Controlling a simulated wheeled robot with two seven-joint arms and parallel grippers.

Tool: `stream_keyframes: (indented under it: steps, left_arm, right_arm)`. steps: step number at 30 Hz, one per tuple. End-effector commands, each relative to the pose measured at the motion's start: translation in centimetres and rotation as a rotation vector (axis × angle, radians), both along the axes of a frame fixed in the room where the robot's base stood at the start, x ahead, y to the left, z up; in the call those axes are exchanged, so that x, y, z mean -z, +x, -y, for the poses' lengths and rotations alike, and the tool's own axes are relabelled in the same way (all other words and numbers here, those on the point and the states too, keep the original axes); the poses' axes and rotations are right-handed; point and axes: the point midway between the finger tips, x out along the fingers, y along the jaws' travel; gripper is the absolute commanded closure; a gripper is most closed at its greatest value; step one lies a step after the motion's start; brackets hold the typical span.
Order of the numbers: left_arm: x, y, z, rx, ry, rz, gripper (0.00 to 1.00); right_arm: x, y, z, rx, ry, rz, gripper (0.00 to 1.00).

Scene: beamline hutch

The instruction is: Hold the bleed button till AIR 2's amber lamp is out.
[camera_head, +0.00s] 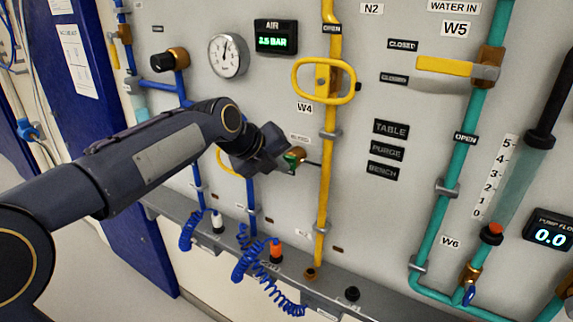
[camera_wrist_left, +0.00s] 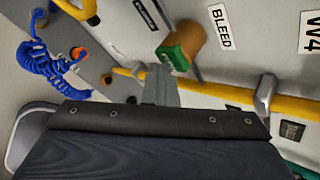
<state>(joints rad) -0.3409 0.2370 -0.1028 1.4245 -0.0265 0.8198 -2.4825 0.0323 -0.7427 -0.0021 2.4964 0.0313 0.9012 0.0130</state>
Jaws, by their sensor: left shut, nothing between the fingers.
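The bleed button is a green cap on a brass body (camera_head: 294,157), beside the BLEED label in the left wrist view (camera_wrist_left: 182,46). My left gripper (camera_head: 272,160) is shut and empty, with its fingertips right at the green cap. In the left wrist view the closed fingers (camera_wrist_left: 161,78) end just below and left of the cap; I cannot tell whether they touch it. My gripper partly hides the button in the head view. An orange fitting (camera_head: 276,250) stands on the ledge below; I cannot make out AIR 2's amber lamp or its state. My right gripper is out of view.
A yellow pipe with a yellow oval handle (camera_head: 323,82) runs close right of the button. An AIR display (camera_head: 276,38) reads 2.5 BAR above, beside a round gauge (camera_head: 229,56). Blue coiled hoses (camera_head: 250,262) hang at the ledge. A teal pipe (camera_head: 457,150) stands further right.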

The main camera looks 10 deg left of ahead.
Motion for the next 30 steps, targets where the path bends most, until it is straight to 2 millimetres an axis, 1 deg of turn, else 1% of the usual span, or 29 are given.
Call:
stream_keyframes:
  steps: [7,17,26,30]
  left_arm:
    - [0.1,-0.2,-0.1,0.0,-0.001,0.002,1.0]
    - [0.1,-1.8,-0.7,-0.001,-0.002,0.002,1.0]
    - [0.0,-1.9,-0.7,0.0,0.0,0.0,1.0]
    - [0.2,-2.7,-1.0,0.0,-0.001,0.001,1.0]
  right_arm:
    - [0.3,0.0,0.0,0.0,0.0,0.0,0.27]
    - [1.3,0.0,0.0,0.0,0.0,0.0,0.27]
    - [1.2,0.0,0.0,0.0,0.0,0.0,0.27]
    - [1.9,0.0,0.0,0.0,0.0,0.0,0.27]
